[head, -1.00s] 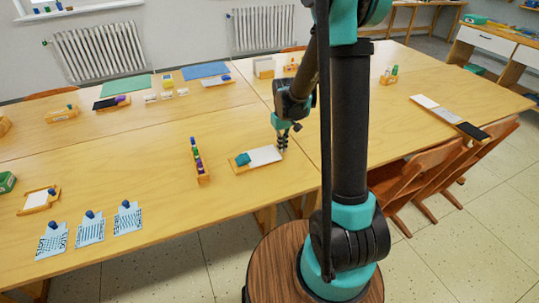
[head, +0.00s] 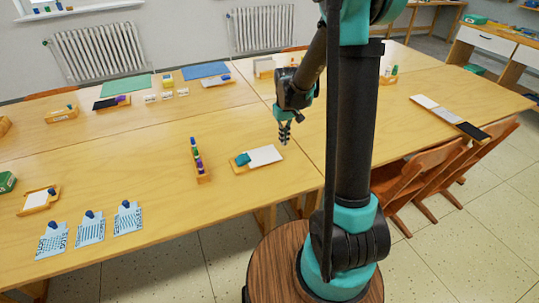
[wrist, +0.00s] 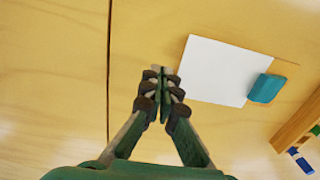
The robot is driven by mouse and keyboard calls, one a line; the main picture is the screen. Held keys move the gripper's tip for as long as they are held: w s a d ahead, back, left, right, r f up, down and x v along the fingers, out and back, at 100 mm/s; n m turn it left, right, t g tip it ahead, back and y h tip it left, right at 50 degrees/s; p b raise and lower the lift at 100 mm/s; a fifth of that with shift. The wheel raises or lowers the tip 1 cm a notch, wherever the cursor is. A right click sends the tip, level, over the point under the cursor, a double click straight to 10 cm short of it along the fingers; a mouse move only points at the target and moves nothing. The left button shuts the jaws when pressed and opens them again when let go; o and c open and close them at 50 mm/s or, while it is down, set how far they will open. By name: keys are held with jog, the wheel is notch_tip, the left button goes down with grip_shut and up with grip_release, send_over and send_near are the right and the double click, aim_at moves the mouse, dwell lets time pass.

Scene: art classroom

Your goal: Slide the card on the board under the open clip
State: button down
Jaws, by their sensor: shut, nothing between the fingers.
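A white card (head: 265,156) lies on a small light-wood board (head: 240,168) near the front of the table. A teal clip (head: 243,159) sits at the board's left end. In the wrist view the card (wrist: 215,70) reaches the near side of the clip (wrist: 267,88); I cannot tell whether its edge is beneath the clip or how far the clip is open. My gripper (head: 285,141) is shut and empty, above the table by the card's right end, away from the clip. In the wrist view its fingertips (wrist: 162,78) are beside the card.
A rack of coloured pieces (head: 200,165) stands left of the board. Pale blue sheets (head: 90,230) with dark blue pieces lie at the front left. A table seam (wrist: 108,70) runs beside my gripper.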

jog(key=shift+r, duration=1.8)
jog(key=s+d+f+m+t, duration=0.1)
jog(key=s+d+t, duration=0.1)
jog(key=s, duration=0.8)
jog(key=s+d+m+t, duration=0.2)
jog(key=s+d, duration=0.2)
jog(key=s, duration=0.7)
jog(key=shift+s+f+m, duration=0.15)
jog(key=shift+f+m, duration=0.15)
jog(key=shift+f, duration=0.1)
